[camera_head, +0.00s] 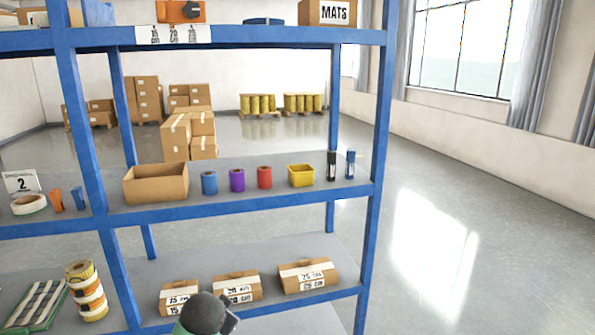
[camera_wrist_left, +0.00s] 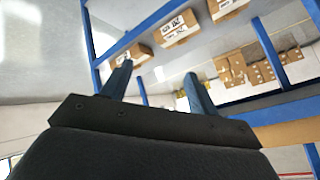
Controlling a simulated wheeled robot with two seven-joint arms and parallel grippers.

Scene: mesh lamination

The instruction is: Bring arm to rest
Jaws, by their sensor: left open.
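My left gripper (camera_wrist_left: 155,88) shows in the left wrist view with its two blue-grey fingers spread wide apart. Nothing is between them. The left wrist view is tilted, and the blue shelf rack with labelled boxes lies beyond the fingertips. In the head view a dark rounded part of my arm (camera_head: 205,313) shows at the bottom, in front of the lower shelf boxes. The gripper fingers cannot be made out there. My right gripper is in neither view.
A blue rack (camera_head: 372,150) stands ahead. Its middle shelf holds an open cardboard box (camera_head: 156,184), blue (camera_head: 209,183), purple (camera_head: 237,180) and red (camera_head: 264,177) rolls and a yellow bin (camera_head: 301,176). Labelled boxes (camera_head: 307,275) sit on the lower shelf. Floor (camera_head: 480,230) to the right is clear.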

